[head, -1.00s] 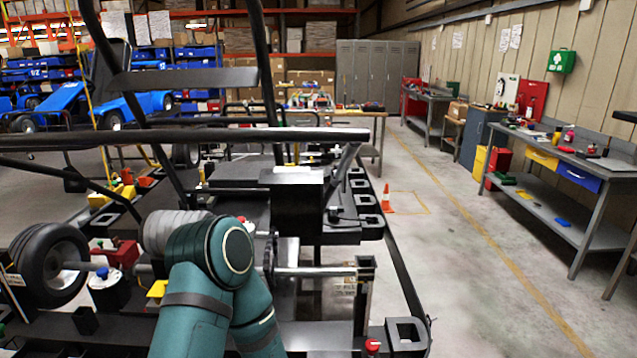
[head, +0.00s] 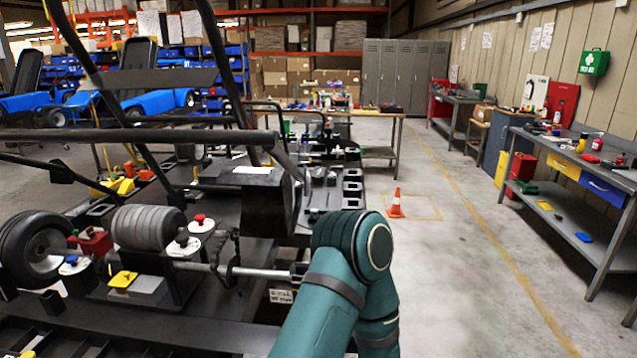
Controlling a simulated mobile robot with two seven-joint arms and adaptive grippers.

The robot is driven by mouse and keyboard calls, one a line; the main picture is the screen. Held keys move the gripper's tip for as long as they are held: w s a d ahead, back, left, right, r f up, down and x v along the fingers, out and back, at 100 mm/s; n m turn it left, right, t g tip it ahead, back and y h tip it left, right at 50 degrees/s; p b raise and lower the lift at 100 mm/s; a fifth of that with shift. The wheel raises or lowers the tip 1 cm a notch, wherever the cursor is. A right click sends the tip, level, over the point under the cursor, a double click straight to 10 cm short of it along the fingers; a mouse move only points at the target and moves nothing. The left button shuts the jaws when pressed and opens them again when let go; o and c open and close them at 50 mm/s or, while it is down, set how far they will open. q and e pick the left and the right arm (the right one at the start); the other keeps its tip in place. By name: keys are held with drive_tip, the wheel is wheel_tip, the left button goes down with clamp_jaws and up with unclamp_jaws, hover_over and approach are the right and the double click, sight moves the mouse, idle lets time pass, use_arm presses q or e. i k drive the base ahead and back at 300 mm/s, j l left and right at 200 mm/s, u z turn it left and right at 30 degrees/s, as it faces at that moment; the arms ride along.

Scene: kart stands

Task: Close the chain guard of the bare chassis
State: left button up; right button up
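The black chassis (head: 150,318) fills the left and lower left of the head view. A rear axle (head: 250,273) crosses its near end, with a dark sprocket-like part (head: 230,262) on it. A black box-like cover (head: 268,210) with a rounded right side stands behind the axle, a pale label on top. I cannot tell whether this cover is the chain guard or how far it is closed. My teal arm's bent joint rises at the bottom centre, in front of the axle's right end. Neither of my grippers is in view.
The floor to the right is clear up to a cone (head: 396,203) and a workbench (head: 560,170).

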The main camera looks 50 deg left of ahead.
sight(267, 192)
drive_tip(key=i+l+z, duration=0.25)
drive_tip(key=i, duration=0.25)
drive_tip(key=i+l+z, duration=0.25)
drive_tip(key=i, duration=0.3)
drive_tip(key=i+u, duration=0.4)
drive_tip(key=i+l+u, duration=0.1)
drive_tip(key=u, duration=0.25)
drive_tip(key=i+l+u, duration=0.25)
drive_tip(key=u, duration=0.15)
drive_tip(key=i+u, duration=0.2)
drive_tip(key=u, duration=0.25)
drive_tip(key=i+l+u, duration=0.15)
drive_tip(key=u, duration=0.3)
drive_tip(key=i+l+u, duration=0.25)
drive_tip(key=u, duration=0.2)
drive_tip(key=i+l+u, duration=0.15)
drive_tip(key=u, duration=0.25)
drive_tip(key=i+l+u, duration=0.15)
drive_tip(key=u, duration=0.2)
drive_tip(key=i+l+u, duration=0.1)
drive_tip(key=l+u, duration=0.15)
drive_tip(key=u, duration=0.15)
